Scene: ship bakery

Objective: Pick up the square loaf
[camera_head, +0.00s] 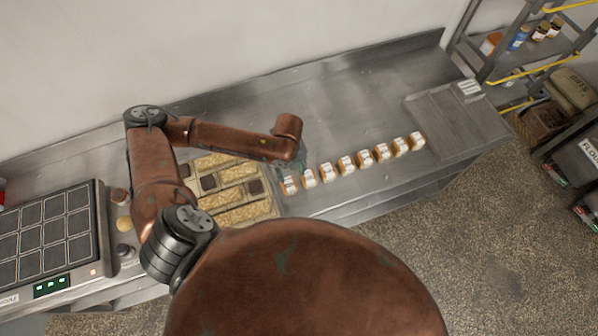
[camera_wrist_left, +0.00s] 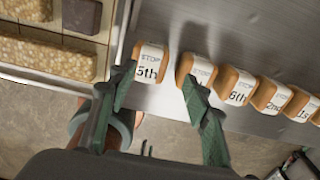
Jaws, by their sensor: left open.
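No block is marked as the square loaf. The tray (camera_head: 276,211) holds long oat-coloured blocks (camera_head: 215,162) and squarish dark brown blocks (camera_head: 255,187); one dark block (camera_wrist_left: 82,17) shows at the upper left of the left wrist view. Right of the tray is a row of small bread-coloured blocks with white printed bands, beginning with one marked 5th (camera_wrist_left: 149,66), which also shows in the head view (camera_head: 289,186). My left gripper (camera_wrist_left: 157,75) is open, its fingertips appearing either side of the 5th block; contact is unclear. My right gripper is not in view.
A dark gridded panel (camera_head: 45,235) stands on the left of the steel counter. The counter behind the row (camera_head: 350,95) is clear. A raised steel board (camera_head: 450,120) lies at the right end. Shelving (camera_head: 520,60) with jars stands at the upper right.

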